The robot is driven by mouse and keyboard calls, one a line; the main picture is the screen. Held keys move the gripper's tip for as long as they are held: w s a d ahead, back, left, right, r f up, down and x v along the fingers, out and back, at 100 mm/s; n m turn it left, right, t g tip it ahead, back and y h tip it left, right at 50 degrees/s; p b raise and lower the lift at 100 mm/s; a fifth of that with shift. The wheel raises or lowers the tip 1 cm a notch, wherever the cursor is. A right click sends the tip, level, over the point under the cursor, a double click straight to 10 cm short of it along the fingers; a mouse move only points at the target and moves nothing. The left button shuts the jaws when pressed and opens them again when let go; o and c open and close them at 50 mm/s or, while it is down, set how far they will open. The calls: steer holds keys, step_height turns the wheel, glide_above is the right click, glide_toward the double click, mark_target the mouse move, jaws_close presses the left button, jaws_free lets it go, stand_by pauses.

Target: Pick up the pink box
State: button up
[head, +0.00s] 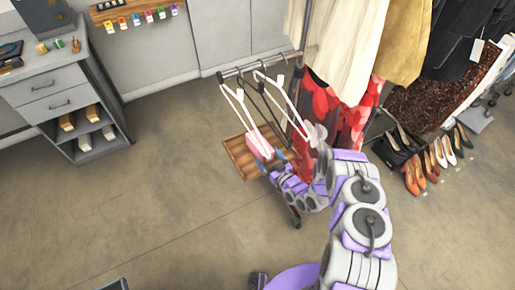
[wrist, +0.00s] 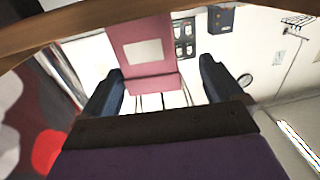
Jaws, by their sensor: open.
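The pink box (head: 257,143) is at the left end of the clothes rack, above or on a small wooden shelf (head: 236,156); I cannot tell whether it rests there. My gripper (head: 267,152) is right at the box, its blue fingers on the box's near side. In the wrist view the pink box (wrist: 146,45), with a pale label on its face, stands ahead between the two fingers of my gripper (wrist: 162,80). Gaps show on both sides of the box, so the fingers are open and apart from it. The box's underside is hidden.
White hangers (head: 238,102) hang from the rack rail (head: 262,62) close around the box. Shoes (head: 437,152) stand at right. A grey drawer cabinet (head: 62,92) is at left. The floor at lower left is mostly clear.

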steer(key=shift+w+a, duration=0.25)
steer(key=shift+w, duration=0.15)
steer(key=shift+w+d+r, duration=0.15)
steer(key=shift+w+d, duration=0.2)
steer(key=shift+w, duration=0.15)
steer(key=x, duration=0.3)
steer(key=b+x, duration=0.1)
steer(key=x, duration=0.1)
steer(key=shift+s+a, duration=0.2)
steer(key=shift+a, duration=0.25)
steer(key=shift+d+r, duration=0.2)
steer(key=shift+d, duration=0.45)
steer(key=c, duration=0.5)
steer(key=shift+a+f, duration=0.1)
steer(key=shift+a, duration=0.35)
steer(key=c, duration=0.6)
steer(key=shift+c, duration=0.2)
steer(key=shift+d, duration=0.2)
